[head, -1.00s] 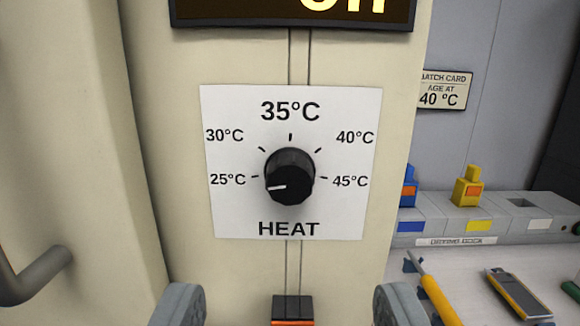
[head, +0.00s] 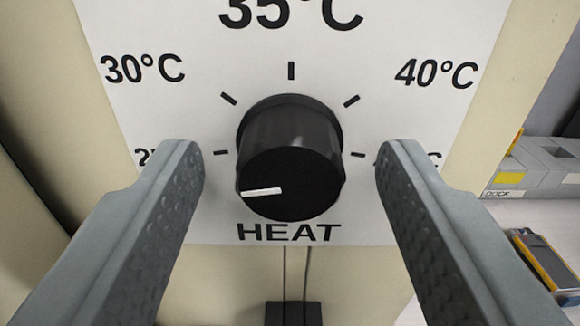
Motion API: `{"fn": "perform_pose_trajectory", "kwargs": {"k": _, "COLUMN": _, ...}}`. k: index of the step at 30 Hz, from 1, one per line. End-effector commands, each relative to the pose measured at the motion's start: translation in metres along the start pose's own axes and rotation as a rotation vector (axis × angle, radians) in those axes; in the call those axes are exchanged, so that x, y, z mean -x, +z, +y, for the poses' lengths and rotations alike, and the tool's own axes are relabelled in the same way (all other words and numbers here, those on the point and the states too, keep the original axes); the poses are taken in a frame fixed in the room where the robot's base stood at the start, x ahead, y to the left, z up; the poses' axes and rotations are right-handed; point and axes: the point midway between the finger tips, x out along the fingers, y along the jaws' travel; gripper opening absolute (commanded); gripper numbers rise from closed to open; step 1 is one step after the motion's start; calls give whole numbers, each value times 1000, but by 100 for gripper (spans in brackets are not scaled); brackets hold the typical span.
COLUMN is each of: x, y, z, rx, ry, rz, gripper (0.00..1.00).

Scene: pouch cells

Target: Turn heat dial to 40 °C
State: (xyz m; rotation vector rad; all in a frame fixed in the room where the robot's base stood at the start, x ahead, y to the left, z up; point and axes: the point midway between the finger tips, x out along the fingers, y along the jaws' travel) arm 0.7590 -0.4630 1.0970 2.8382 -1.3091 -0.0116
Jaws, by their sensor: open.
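The black heat dial (head: 290,150) stands out from a white label plate (head: 110,110) in the middle of the head view. Its white pointer line is on the left, toward the 25 °C mark. The 40 °C print (head: 437,73) is at the upper right, with its tick (head: 351,101) up and right of the dial. My gripper (head: 288,160) is open, with one grey finger on each side of the dial. A gap shows between each finger and the dial. The fingers partly hide the 25 °C and 45 °C prints.
A cream panel (head: 525,40) carries the plate. A dark block (head: 293,313) sits below the dial. At the right, a grey dock (head: 530,165) and a yellow-edged device (head: 545,265) are beyond the panel.

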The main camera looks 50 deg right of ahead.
Motion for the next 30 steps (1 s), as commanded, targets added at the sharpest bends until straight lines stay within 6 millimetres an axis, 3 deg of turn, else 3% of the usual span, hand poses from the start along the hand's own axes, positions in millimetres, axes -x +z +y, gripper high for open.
{"fn": "perform_pose_trajectory", "kwargs": {"k": 4, "x": 0, "y": 0, "z": 0, "rx": 0, "ry": 0, "rz": 0, "gripper": 50}}
{"fn": "perform_pose_trajectory", "kwargs": {"k": 9, "x": 0, "y": 0, "z": 0, "rx": 0, "ry": 0, "rz": 0, "gripper": 17}}
{"fn": "perform_pose_trajectory", "kwargs": {"k": 11, "x": 0, "y": 0, "z": 0, "rx": 0, "ry": 0, "rz": 0, "gripper": 9}}
{"fn": "perform_pose_trajectory", "kwargs": {"k": 20, "x": 0, "y": 0, "z": 0, "rx": -35, "ry": 0, "rz": 0, "gripper": 10}}
{"fn": "perform_pose_trajectory", "kwargs": {"k": 30, "x": 0, "y": 0, "z": 0, "rx": -251, "ry": 0, "rz": 0, "gripper": 10}}
